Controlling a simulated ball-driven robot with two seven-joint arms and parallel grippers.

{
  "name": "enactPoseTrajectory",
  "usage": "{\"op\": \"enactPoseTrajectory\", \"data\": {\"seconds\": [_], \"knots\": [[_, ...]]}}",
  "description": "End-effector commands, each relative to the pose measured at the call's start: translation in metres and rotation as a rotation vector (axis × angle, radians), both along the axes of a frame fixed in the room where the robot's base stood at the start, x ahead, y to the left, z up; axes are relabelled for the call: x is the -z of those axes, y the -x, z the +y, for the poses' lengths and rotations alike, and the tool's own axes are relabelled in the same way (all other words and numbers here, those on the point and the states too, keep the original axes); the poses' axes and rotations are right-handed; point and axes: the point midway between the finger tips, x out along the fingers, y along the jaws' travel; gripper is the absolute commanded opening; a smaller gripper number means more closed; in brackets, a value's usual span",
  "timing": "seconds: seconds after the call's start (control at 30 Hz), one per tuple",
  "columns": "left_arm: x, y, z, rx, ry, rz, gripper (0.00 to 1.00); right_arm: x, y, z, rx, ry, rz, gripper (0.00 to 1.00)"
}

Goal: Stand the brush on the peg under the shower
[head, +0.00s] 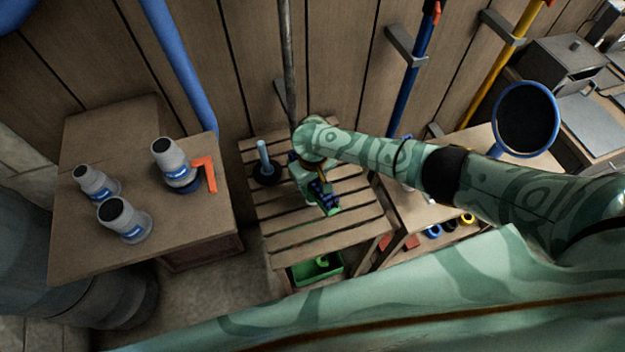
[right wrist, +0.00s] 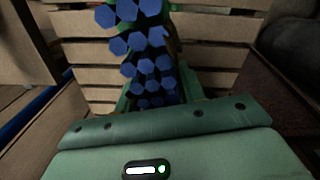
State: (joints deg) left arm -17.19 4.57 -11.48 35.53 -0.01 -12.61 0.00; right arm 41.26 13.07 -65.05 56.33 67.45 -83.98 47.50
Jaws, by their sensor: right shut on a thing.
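The brush (right wrist: 145,50), with blue hexagonal bristle tufts and some green at its edges, fills the upper middle of the right wrist view. In the head view its dark blue bristles (head: 323,191) show at my right gripper (head: 317,188). My right gripper is shut on the brush, over the slatted wooden bench (head: 330,237). The peg (head: 264,153) is a light blue upright rod on a round dark base, on the bench to the left of the gripper. A grey vertical pipe (head: 288,60) rises behind the bench; no shower head shows. My left gripper is out of view.
A wooden table (head: 75,235) at left holds three grey bottles (head: 128,220) and an orange-red angled piece (head: 205,172). A green bin (head: 317,272) is under the bench. A blue-rimmed round thing (head: 525,120) stands at right. The bench's front left slats are clear.

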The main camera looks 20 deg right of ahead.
Motion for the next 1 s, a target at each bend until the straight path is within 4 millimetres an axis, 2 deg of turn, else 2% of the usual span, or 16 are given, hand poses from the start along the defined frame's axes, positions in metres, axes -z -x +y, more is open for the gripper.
{"op": "enactPoseTrajectory", "data": {"seconds": [0.43, 0.87, 0.9, 0.97, 1.0], "knots": [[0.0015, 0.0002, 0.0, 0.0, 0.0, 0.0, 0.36, 0.008, -0.0002, 0.0002, -0.001, 0.0, 0.0, 0.1], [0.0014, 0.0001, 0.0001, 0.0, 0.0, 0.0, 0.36, 0.0079, -0.0005, 0.0001, -0.001, 0.0, -0.001, 0.1], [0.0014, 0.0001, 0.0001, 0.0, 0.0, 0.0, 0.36, 0.0079, -0.0005, 0.0, -0.001, 0.0, -0.001, 0.51], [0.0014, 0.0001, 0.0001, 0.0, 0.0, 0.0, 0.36, 0.0079, -0.0005, 0.0, -0.001, 0.0, -0.001, 0.65], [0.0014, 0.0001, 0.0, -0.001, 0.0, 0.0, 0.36, 0.0079, -0.0005, 0.0, -0.001, 0.0, -0.001, 0.65]]}}
